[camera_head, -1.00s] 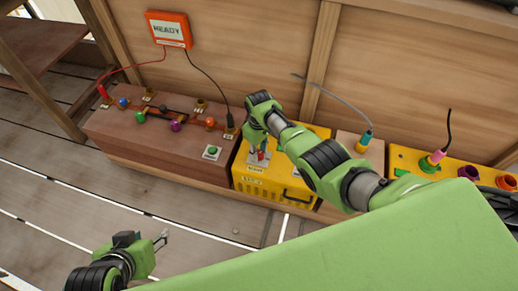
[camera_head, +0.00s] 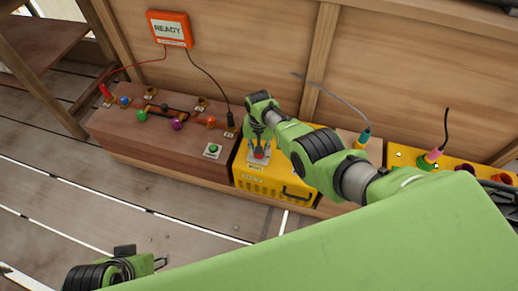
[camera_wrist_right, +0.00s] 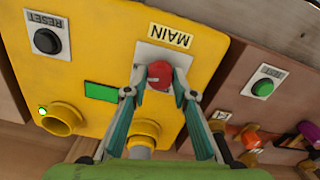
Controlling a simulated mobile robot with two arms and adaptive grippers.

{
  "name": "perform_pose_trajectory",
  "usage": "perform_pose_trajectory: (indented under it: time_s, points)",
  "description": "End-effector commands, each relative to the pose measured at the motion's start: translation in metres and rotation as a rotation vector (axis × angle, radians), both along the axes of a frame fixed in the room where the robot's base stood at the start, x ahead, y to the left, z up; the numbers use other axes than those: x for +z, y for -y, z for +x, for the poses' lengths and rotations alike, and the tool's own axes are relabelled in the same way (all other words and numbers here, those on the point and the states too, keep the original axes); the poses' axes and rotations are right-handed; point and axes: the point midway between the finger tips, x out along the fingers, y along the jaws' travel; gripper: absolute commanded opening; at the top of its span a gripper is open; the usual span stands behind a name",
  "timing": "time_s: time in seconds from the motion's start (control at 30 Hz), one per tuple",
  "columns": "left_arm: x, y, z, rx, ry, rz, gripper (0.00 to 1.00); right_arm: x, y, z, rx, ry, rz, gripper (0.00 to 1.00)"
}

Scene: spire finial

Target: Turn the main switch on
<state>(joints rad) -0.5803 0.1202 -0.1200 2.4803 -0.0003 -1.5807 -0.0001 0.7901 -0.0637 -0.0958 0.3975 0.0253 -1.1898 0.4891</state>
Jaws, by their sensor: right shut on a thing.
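The main switch, a red-tipped lever (camera_wrist_right: 160,75) on a pale plate, sits on the yellow box (camera_wrist_right: 90,55) beside the MAIN label (camera_wrist_right: 170,36). In the head view the red tip (camera_head: 260,154) shows on top of the yellow box (camera_head: 262,184). My right gripper (camera_wrist_right: 160,92) has its two fingers on either side of the lever and is shut on it; its fingers (camera_head: 259,139) also show in the head view. The lever's lower part is hidden. My left gripper (camera_head: 160,263) is low at the left, mostly hidden, away from the boxes.
A RESET button (camera_wrist_right: 46,41) and a green panel (camera_wrist_right: 101,91) are on the yellow box. A brown box (camera_head: 150,148) with coloured knobs and a green button (camera_head: 213,148) stands to the left. An orange READY display (camera_head: 169,29) hangs on the wall. The floor in front is clear.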

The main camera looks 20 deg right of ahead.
Motion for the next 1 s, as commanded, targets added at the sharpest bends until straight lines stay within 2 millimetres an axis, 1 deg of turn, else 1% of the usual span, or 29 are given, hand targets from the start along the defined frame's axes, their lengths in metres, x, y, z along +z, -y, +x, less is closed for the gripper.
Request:
perform_pose_trajectory:
  time_s: [0.2,0.4,0.97,1.0]
  points:
    - [0.0012,0.0001,0.0001,0.000,0.001,0.000,0.42,0.0003,-0.0002,0.0005,-0.128,0.001,0.001,0.03]
    - [0.0015,0.0001,0.0002,0.000,0.001,0.000,0.42,0.0002,-0.0001,0.0005,-0.195,0.001,0.000,0.03]
    - [0.0017,0.0001,0.0003,0.000,0.001,0.000,0.42,0.0001,-0.0001,0.0006,-0.224,0.002,0.000,0.03]
    - [0.0017,0.0001,0.0003,0.000,0.001,0.000,0.42,0.0002,0.0000,0.0005,-0.224,0.002,0.000,0.33]
